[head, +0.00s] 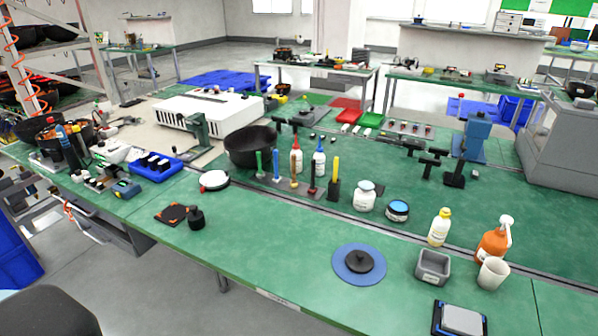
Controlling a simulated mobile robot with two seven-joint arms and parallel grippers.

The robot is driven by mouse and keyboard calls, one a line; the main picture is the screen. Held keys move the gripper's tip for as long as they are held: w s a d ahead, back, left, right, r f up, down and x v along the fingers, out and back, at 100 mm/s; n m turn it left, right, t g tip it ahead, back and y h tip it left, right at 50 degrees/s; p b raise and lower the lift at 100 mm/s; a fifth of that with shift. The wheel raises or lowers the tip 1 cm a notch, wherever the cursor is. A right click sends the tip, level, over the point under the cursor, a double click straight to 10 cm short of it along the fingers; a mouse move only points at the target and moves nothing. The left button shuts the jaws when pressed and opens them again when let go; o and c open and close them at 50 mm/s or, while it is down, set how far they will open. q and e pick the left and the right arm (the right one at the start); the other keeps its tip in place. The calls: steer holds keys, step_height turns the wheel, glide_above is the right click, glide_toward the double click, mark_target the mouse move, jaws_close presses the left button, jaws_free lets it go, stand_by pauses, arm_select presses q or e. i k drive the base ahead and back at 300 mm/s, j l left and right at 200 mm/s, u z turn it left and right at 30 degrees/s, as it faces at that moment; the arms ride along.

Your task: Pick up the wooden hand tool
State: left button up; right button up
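No gripper of mine shows in the head view. Several upright hand tools stand in a row on a grey holder strip (300,189) near the middle of the green bench. One of them has a tan-brown handle (293,170) that looks like wood, but it is too small to be sure.
A black bowl (249,146) stands behind the row at left. A white jar (364,197), yellow-capped bottle (439,228), orange spray bottle (493,243), grey box (433,267) and blue disc (345,267) stand to the right. The bench's front middle (255,240) is clear.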

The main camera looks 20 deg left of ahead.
mark_target(294, 184)
steer(key=j+z, duration=0.2)
steer(key=j, duration=0.25)
steer(key=j+z, duration=0.25)
steer(key=j, duration=0.2)
steer(key=k+j+z, duration=0.2)
steer(key=j, duration=0.2)
steer(key=j+z, duration=0.2)
steer(key=j, duration=0.25)
steer(key=k+j+z, duration=0.25)
steer(key=j, duration=0.15)
steer(key=i, duration=0.1)
